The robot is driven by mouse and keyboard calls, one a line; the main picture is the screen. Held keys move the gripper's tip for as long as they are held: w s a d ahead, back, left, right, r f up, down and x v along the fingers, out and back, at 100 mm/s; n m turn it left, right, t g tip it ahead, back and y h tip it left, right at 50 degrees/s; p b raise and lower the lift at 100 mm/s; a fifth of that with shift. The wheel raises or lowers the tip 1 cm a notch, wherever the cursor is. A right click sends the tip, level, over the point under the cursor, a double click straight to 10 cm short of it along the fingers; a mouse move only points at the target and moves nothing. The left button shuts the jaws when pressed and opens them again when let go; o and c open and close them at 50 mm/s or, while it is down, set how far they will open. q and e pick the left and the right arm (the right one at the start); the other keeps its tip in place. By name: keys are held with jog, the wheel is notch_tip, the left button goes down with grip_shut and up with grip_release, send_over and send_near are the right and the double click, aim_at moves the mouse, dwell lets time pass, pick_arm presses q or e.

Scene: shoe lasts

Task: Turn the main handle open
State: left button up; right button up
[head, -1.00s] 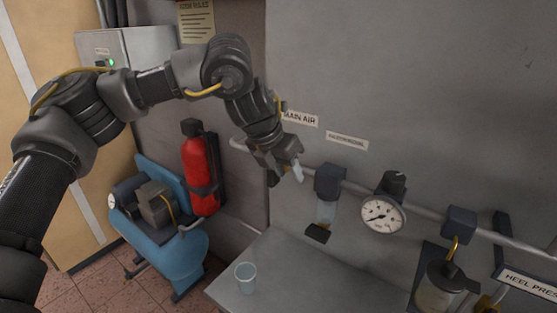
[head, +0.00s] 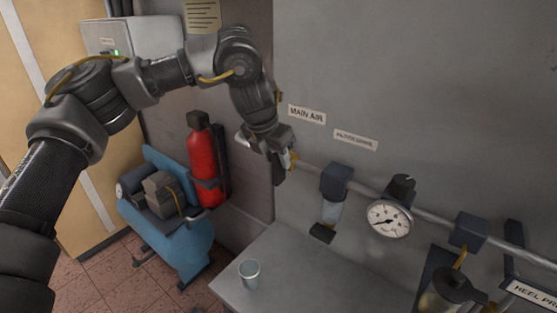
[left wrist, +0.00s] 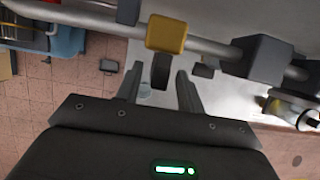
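The main air valve has a yellow body (left wrist: 166,33) on the grey pipe. A dark handle (left wrist: 161,71) extends from it. In the left wrist view my left gripper (left wrist: 158,82) is open, with one finger on each side of the handle. Gaps show between the handle and both fingers. The MAIN AIR label (head: 307,115) is on the wall just above. My right gripper is not in view.
The pipe (head: 420,213) runs right along the wall past a filter unit (head: 335,181) and a pressure gauge (head: 389,218). A cup (head: 249,274) stands on the grey bench (head: 290,281). A red extinguisher (head: 203,160) and blue compressor (head: 180,248) are to the left.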

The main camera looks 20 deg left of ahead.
pick_arm(q)
jog(key=shift+p+x, duration=0.35)
jog(key=shift+x, duration=0.65)
jog(key=shift+f, duration=0.35)
jog(key=shift+w+f, duration=0.1)
grip_shut()
